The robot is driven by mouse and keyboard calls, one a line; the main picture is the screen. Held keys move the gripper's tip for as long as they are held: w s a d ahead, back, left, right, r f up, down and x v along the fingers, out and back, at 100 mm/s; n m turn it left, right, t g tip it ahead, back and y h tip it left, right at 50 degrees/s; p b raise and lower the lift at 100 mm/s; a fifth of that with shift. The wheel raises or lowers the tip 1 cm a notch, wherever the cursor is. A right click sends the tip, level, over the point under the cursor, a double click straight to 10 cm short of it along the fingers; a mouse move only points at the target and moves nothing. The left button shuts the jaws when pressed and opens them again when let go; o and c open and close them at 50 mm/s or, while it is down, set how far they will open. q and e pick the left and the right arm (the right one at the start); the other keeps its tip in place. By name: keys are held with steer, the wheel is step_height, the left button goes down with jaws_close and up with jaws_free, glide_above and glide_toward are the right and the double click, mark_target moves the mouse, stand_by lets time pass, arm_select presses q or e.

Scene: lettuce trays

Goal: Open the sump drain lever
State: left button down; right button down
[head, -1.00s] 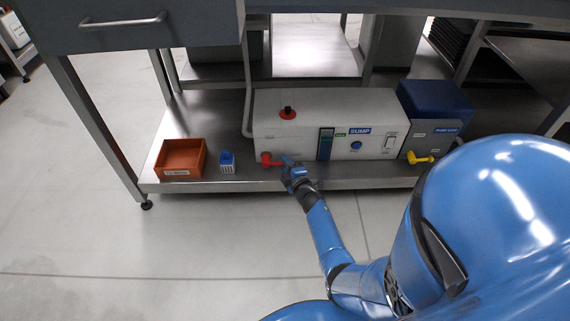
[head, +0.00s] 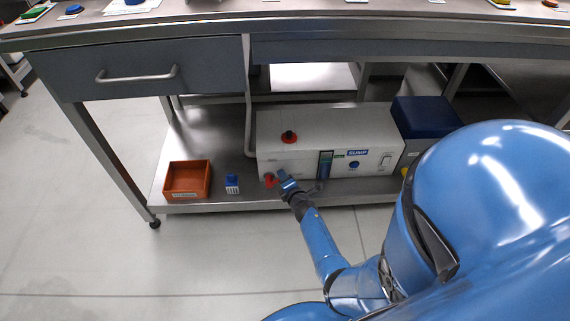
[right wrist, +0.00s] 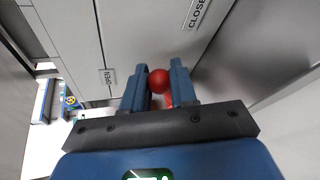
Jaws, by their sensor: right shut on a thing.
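The white sump box (head: 300,150) with a blue SUMP label stands on the low steel shelf. Its red drain lever (head: 269,180) sits at the lower left of the front, partly hidden by my gripper. My right gripper (head: 284,180) is at the lever. In the right wrist view, my right gripper (right wrist: 159,70) is shut on the red ball end of the lever (right wrist: 159,80), a finger on each side. An OPEN label (right wrist: 107,77) is at left and a CLOSED label (right wrist: 196,14), cut off, at upper right. My left gripper is not in view.
An orange bin (head: 187,194) and a small blue-and-white object (head: 232,184) stand on the shelf left of the lever. A dark blue unit (head: 425,117) stands at right. The worktop with a drawer (head: 140,75) overhangs above.

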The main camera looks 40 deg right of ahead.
steer(key=shift+w+a+r+n+g+p, duration=0.1)
steer(key=shift+a+r+n+g+p, duration=0.25)
steer(key=shift+n, duration=0.15)
steer(key=shift+w+r+n+h+p, duration=0.1)
steer(key=shift+r+n+h+p, duration=0.05)
steer(key=shift+n+h+p, duration=0.2)
steer(key=shift+a+r+g, duration=0.1)
steer(key=shift+a+g, duration=0.05)
steer(key=shift+g, duration=0.1)
steer(key=shift+n, duration=0.25)
steer(key=shift+w+a+r+n+g+h+p, duration=0.45)
steer(key=shift+a+n+h+p, duration=0.2)
steer(key=shift+p, duration=0.25)
steer(key=shift+w+a+r+n+h, duration=0.2)
steer(key=shift+a+n+h, duration=0.1)
steer(key=shift+n, duration=0.25)
steer(key=shift+w+a+r+n+g+h+p, duration=0.1)
steer(key=shift+w+a+n+g+h+p, duration=0.15)
steer(key=shift+a+n+g+h+p, duration=0.4)
steer(key=shift+d, duration=0.1)
